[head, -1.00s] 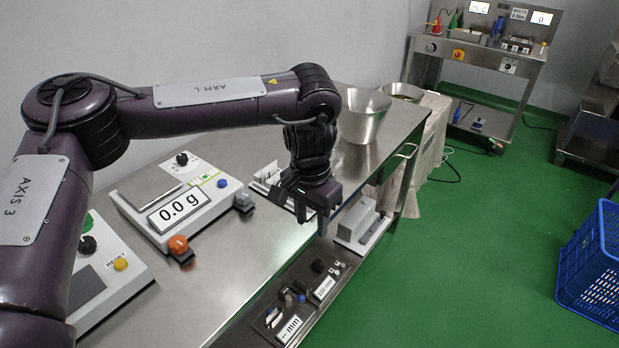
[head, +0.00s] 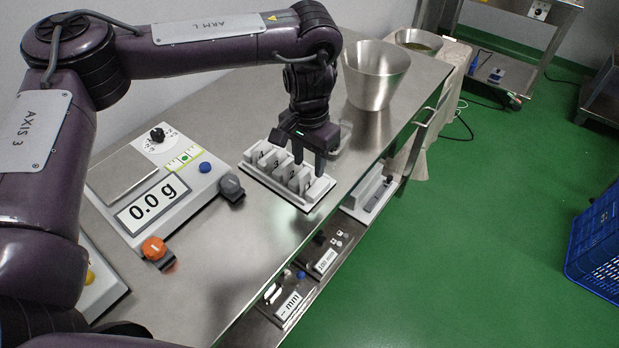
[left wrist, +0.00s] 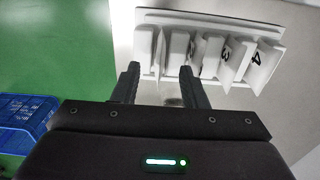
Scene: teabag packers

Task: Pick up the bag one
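A pale rack (head: 318,193) holds several upright bags in a row on the steel table; it also shows in the left wrist view (left wrist: 210,18). Bag one (head: 306,182) appears to be the one nearest the rack's right end in the head view. In the left wrist view its number is not readable, but bags 3 (left wrist: 228,52) and 4 (left wrist: 258,62) are marked. My left gripper (head: 309,160) points down above the right part of the rack. Its fingers (left wrist: 158,80) are apart, with nothing seen held between them. My right gripper is not in view.
A scale (head: 133,175) reading 0.0 g stands left of the rack. A metal bucket (head: 375,78) stands behind it, with a bowl (head: 419,40) beyond. A lower shelf (head: 262,318) holds small devices. A blue crate (head: 597,240) is on the green floor.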

